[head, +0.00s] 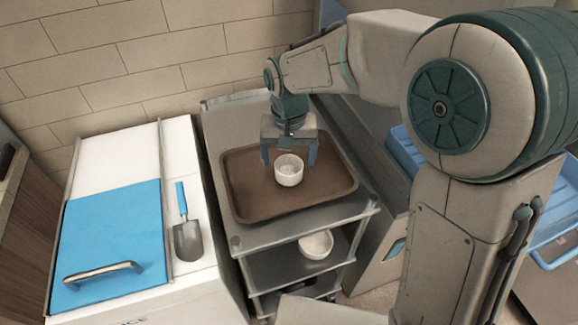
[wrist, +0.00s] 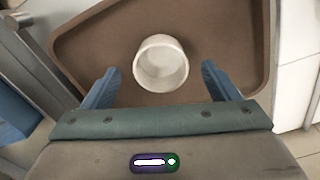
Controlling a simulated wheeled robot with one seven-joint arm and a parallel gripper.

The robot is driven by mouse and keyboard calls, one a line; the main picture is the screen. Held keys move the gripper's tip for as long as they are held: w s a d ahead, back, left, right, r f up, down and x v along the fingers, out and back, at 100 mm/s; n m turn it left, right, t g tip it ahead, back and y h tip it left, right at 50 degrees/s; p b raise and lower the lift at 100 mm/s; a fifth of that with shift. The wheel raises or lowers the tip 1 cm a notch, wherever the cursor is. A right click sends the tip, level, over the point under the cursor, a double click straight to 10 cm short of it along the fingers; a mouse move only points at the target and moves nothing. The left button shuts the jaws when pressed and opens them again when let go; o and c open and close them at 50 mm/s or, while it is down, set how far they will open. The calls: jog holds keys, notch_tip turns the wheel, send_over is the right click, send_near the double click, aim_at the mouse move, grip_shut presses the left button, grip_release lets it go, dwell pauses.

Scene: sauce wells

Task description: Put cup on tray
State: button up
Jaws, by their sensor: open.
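A small white cup (head: 289,170) stands upright on the brown tray (head: 240,206), near its middle. In the wrist view the cup (wrist: 160,63) shows from above, with the tray (wrist: 95,60) under and around it. My gripper (head: 290,160) is over the tray, just behind the cup in the head view. Its two blue fingers are spread apart. In the wrist view the cup lies ahead of the open fingertips of my gripper (wrist: 160,78), between their lines, with a gap on each side. I see no finger touching the cup.
The tray rests on the top of a grey metal shelf cart (head: 300,232). A white bowl (head: 316,244) is on the shelf below. To the left stands a white chest with a blue lid (head: 110,240) and a metal scoop (head: 187,235) on top. A tiled wall (head: 120,50) is behind.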

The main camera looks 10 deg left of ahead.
notch_tip(320, 180, up, 7)
jog(key=s+d+m+t, duration=0.1)
jog(key=s+d, duration=0.3)
jog(key=d, duration=0.4)
jog(key=s+d+f+m+t, duration=0.1)
jog(key=s+d, duration=0.3)
jog(key=d, duration=0.5)
jog(key=s+d, duration=0.4)
jog(key=d, duration=0.5)
jog(key=shift+f+m+t, duration=0.35)
jog(key=shift+m+t, duration=0.05)
